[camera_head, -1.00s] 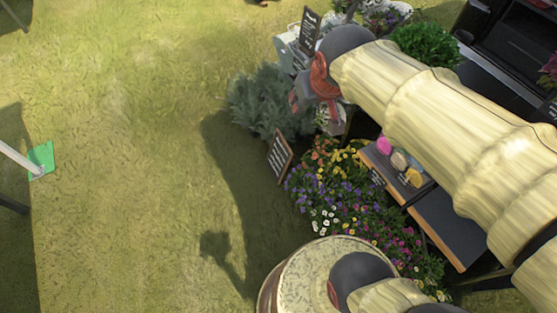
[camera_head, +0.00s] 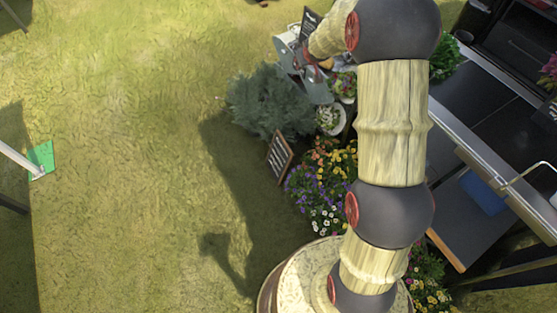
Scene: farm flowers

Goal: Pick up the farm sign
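Two small dark chalkboard signs with white writing are in view; the writing is too small to read, so I cannot tell which is the farm sign. One brown-framed sign (camera_head: 279,157) leans tilted on the grass, left of the flowers. The other sign (camera_head: 310,23) stands at the top, just left of my forearm. My gripper (camera_head: 308,80) appears as grey and red parts below that upper sign, above and apart from the lower sign. Its fingers blend with grey things behind, so its opening and any hold are unclear.
A grey-green bush (camera_head: 262,102) lies left of my gripper. Colourful flowers (camera_head: 318,190) grow beside the lower sign, partly behind my arm. A dark-topped table (camera_head: 455,225) and black equipment (camera_head: 515,45) stand at the right. Open grass (camera_head: 120,150) fills the left.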

